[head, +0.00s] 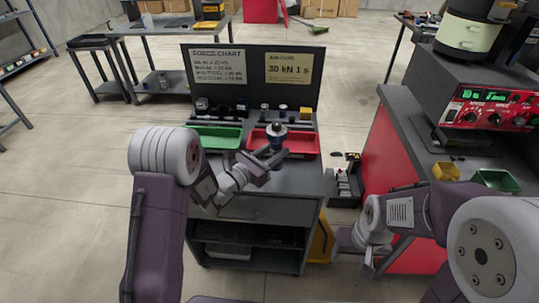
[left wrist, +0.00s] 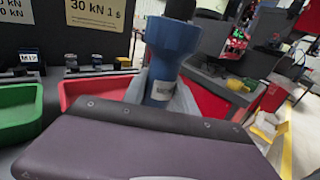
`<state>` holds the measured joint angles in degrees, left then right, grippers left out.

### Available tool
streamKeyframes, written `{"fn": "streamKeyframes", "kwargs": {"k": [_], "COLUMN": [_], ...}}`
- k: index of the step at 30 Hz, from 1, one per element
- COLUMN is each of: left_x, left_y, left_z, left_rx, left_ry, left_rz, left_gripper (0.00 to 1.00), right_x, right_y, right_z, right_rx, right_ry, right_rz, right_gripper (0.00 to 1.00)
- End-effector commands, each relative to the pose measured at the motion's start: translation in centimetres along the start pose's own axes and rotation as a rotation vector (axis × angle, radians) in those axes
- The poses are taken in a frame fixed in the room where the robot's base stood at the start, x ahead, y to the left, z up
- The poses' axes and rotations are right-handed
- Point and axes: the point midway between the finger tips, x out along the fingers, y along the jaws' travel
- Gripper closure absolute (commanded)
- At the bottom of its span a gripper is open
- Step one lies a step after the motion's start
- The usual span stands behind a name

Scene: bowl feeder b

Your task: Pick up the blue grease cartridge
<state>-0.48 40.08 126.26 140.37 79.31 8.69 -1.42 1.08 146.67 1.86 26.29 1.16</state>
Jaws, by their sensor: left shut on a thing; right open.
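The blue grease cartridge (head: 277,141) stands roughly upright in my left gripper (head: 266,158), over the front of the grey workbench. In the head view its top is a pale disc with a dark knob. In the left wrist view the cartridge (left wrist: 172,45) has a wide blue upper body and a narrower lower part with a white label. The left gripper (left wrist: 160,98) is shut on this lower part, its fingers partly hidden by the gripper body. My right gripper (head: 356,254) is open and empty, low and right of the workbench.
A green tray (head: 215,132) and a red tray (head: 304,151) lie on the workbench (head: 228,212), before a dark board with charts. Small parts stand behind the trays. A red-sided bench (head: 385,155) with a red control box (head: 470,95) is at the right.

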Motion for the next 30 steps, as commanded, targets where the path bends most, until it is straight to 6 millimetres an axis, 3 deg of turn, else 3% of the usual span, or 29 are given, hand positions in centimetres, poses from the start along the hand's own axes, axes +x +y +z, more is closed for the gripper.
{"fn": "streamKeyframes", "kwargs": {"k": [6,12,20,30], "left_x": [1.2,2.0,2.2,2.1], "left_y": [-5.3,-8.4,-9.2,-8.3], "left_z": [3.4,5.3,5.8,5.7], "left_rx": [0.001,0.002,0.001,0.0], "left_ry": [-0.005,-0.004,-0.003,-0.004], "left_rz": [-0.006,-0.002,0.0,0.003], "left_gripper": [1.0,1.0,1.0,1.0], "right_x": [-0.5,-0.7,-0.7,-0.6], "right_y": [0.0,0.0,0.0,0.0], "right_z": [0.0,-0.1,-0.1,-0.1], "right_rx": [0.0,0.0,0.0,0.0], "right_ry": [0.0,0.0,0.0,0.0], "right_rz": [0.0,0.0,0.0,0.0], "right_gripper": [0.44,0.44,0.44,0.44]}}
